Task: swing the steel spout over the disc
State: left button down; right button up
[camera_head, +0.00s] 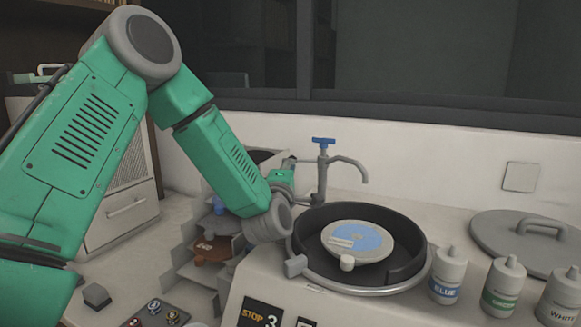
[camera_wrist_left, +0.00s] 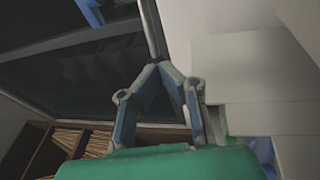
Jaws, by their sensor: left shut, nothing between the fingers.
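The steel spout (camera_head: 350,161) stands behind the black bowl, on an upright post with a blue handle (camera_head: 323,141) on top. Its curved arm reaches right, with its tip pointing down near the bowl's back rim. The disc (camera_head: 365,238), pale with a blue face, lies in the black bowl (camera_head: 405,270). My left gripper (camera_head: 296,160) is at the left side of the post, its fingers together and empty. In the left wrist view, the fingertips (camera_wrist_left: 157,66) meet close to a steel rod (camera_wrist_left: 151,30); I cannot tell if they touch it. My right gripper is out of view.
A round grey lid (camera_head: 500,240) lies at the right. Blue, green and white labelled bottles (camera_head: 447,275) stand in front of it. A stepped rack (camera_head: 205,250) is left of the bowl. A wall with a dark window rises behind.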

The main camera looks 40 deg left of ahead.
pick_arm(q)
jog(key=w+a+b, duration=0.2)
jog(key=shift+f+b, duration=0.15)
jog(key=shift+b, duration=0.25)
jog(key=shift+r, duration=0.2)
